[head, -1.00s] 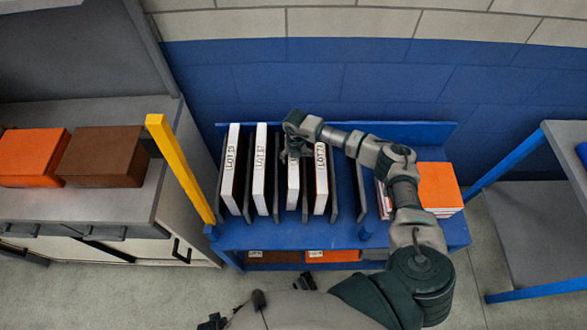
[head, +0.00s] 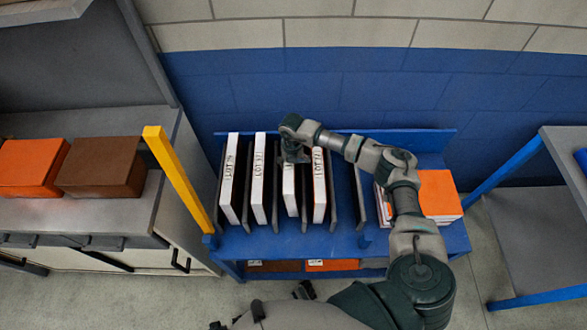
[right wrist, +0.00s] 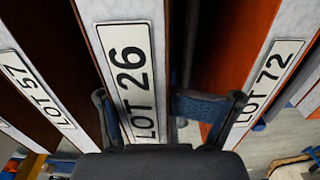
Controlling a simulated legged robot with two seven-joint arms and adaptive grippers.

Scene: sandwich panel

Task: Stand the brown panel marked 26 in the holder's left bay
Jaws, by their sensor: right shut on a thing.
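The panel marked LOT 26 (right wrist: 125,70) has a white labelled edge and stands in the blue holder (head: 290,238). It also shows in the head view (head: 290,205), where its label is mostly hidden. My right gripper (head: 292,158) is above its upper part. In the right wrist view the fingers (right wrist: 165,115) lie on either side of the labelled edge, shut on it. LOT 57 (head: 259,185) stands to its left and orange-sided LOT 72 (head: 319,185) to its right. Another labelled panel (head: 230,180) stands in the leftmost bay. My left gripper is not in view.
Grey dividers (head: 358,185) separate the bays; the far-right bay looks empty. An orange-topped stack (head: 438,190) stands right of it. A yellow post (head: 178,178) rises at the left. Brown (head: 103,165) and orange boxes (head: 30,165) sit on the left counter.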

